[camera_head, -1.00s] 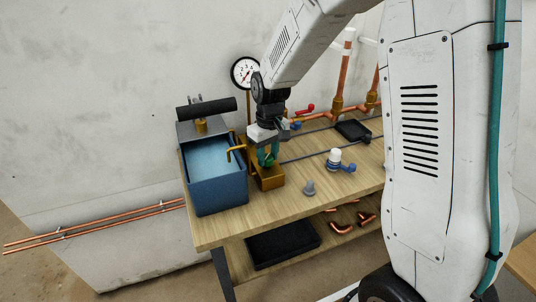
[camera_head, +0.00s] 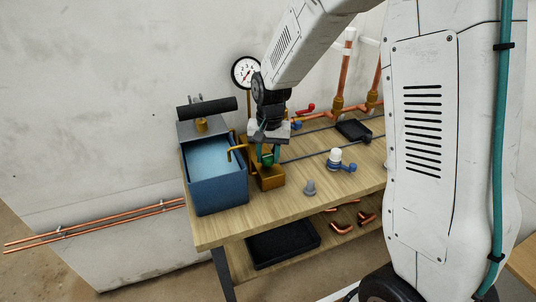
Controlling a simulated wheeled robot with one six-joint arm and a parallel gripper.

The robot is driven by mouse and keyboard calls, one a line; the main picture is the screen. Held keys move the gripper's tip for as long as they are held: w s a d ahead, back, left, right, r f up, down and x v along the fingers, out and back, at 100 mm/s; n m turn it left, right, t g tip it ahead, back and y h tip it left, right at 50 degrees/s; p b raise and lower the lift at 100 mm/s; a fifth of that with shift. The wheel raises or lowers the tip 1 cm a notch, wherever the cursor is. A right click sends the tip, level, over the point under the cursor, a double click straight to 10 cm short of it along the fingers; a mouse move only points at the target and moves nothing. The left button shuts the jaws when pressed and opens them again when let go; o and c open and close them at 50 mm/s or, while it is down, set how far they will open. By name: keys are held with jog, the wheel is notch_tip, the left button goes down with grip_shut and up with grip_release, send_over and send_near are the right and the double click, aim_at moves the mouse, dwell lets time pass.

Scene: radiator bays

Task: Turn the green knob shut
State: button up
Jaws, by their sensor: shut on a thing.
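The green knob (camera_head: 267,160) sits on top of a brass block (camera_head: 268,181) on the wooden bench, just right of a blue water tank. My gripper (camera_head: 268,155) points down over it, with its fingers on either side of the knob and shut on it. The fingers and wrist hide part of the knob. A bent brass spout (camera_head: 236,149) reaches from the block side over the tank.
The blue tank (camera_head: 220,196) holds water. A pressure gauge (camera_head: 245,72) stands behind. A grey fitting (camera_head: 309,188), a white-capped blue valve (camera_head: 336,160) and a black tray (camera_head: 353,130) are on the bench (camera_head: 290,210). Copper pipes (camera_head: 349,75) rise behind.

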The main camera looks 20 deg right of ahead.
aim_at(269, 156)
dwell(0.4)
jog(key=o, duration=1)
jog(key=shift+r, duration=0.15)
notch_tip(269, 156, up, 8)
jog(key=shift+d+f, duration=0.15)
jog(key=shift+f, duration=0.05)
